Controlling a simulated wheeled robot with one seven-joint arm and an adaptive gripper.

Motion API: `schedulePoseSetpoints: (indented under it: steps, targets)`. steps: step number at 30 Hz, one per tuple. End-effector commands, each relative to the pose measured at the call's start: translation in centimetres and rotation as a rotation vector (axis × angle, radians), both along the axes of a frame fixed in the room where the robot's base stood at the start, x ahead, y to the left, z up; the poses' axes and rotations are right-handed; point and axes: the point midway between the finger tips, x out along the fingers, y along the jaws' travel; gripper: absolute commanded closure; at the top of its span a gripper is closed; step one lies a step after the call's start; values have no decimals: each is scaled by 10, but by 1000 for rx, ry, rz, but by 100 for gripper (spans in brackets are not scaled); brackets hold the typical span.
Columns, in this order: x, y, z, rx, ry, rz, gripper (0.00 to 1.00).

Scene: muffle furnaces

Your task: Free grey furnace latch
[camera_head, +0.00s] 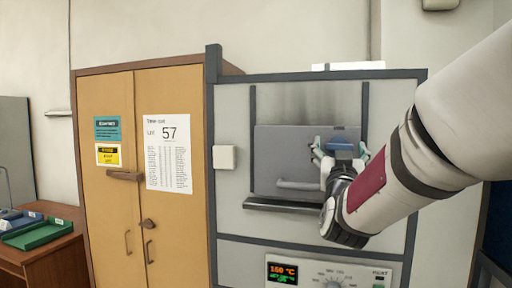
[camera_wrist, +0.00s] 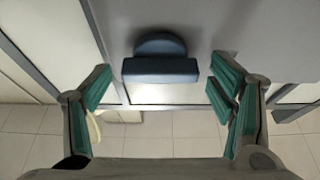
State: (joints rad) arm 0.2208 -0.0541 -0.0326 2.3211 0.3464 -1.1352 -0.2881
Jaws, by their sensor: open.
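The furnace (camera_head: 232,115) is a pale cabinet with a dark grey frame and a grey door (camera_head: 280,150) that looks shut. A light horizontal handle bar (camera_head: 296,185) is on the door's lower part. A blue-grey latch (camera_head: 341,147) shows at the door's right side, partly hidden by my gripper (camera_head: 338,155). In the wrist view the latch (camera_wrist: 160,68) is a bar with a rounded part behind it, between the spread green-padded fingers of my gripper (camera_wrist: 160,86). Gaps show on both sides, so the fingers look clear of it.
A dark ledge (camera_head: 283,206) juts out below the door. A control panel (camera_head: 333,273) with a lit display and a knob is lower down. A wooden cabinet (camera_head: 108,220) with posted sheets stands at left. Green and blue trays (camera_head: 38,232) lie on a brown desk (camera_head: 58,260).

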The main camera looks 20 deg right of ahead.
Motion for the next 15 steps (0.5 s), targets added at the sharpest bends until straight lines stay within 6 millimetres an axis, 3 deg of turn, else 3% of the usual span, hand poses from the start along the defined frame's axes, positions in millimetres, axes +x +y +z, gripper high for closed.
schedulePoseSetpoints:
  steps: [3, 9, 15]
  targets:
    - [0, 0, 0, 0, 0, 0, 23]
    - [0, 0, 0, 0, 0, 0, 69]
    - [0, 0, 0, 3, -2, -1, 71]
